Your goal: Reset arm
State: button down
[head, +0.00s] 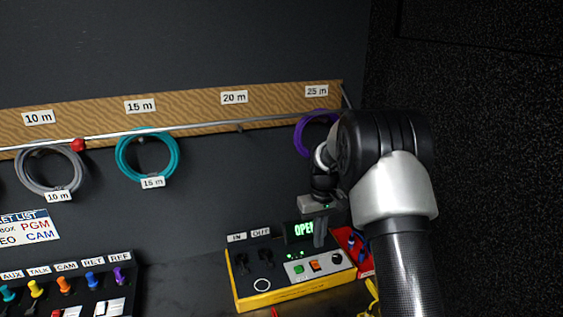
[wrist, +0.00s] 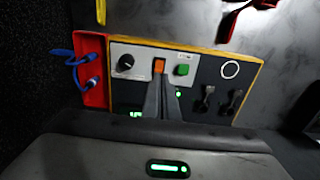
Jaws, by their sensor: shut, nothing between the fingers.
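My arm reaches up from the lower right of the head view and bends over toward the yellow-edged control box. My gripper (head: 320,236) points down just above the back part of this box (head: 292,292). In the wrist view the two dark fingers (wrist: 164,88) are together, with nothing between them, and their tips lie in front of the box's light panel near the orange switch (wrist: 159,66). A green button (wrist: 183,70) and a black knob (wrist: 125,62) flank the switch. I cannot tell whether the fingers touch the box.
A red holder (wrist: 93,72) with blue connectors stands beside the box. Coiled cables, grey (head: 48,168), teal (head: 147,156) and purple (head: 306,133), hang from a rail on the wall. A patch panel (head: 75,290) with coloured plugs is at lower left. A dark wall (head: 480,150) stands close at right.

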jog(key=s+r+m+t+p, duration=0.1)
jog(key=s+r, duration=0.5)
jog(key=r, duration=0.4)
jog(key=s+r+t+p, duration=0.1)
jog(key=s+r, duration=0.5)
jog(key=r, duration=0.5)
jog(key=s+r+m+t, duration=0.1)
jog(key=s+r, duration=0.1)
jog(key=s, duration=0.9)
jog(key=s+r+t+p, duration=0.1)
jog(key=s+r+t, duration=0.1)
jog(key=s, duration=0.8)
jog(key=shift+s+a+r+m+p, duration=0.15)
jog(key=shift+s+r+m+p, duration=0.2)
jog(key=shift+r, duration=0.25)
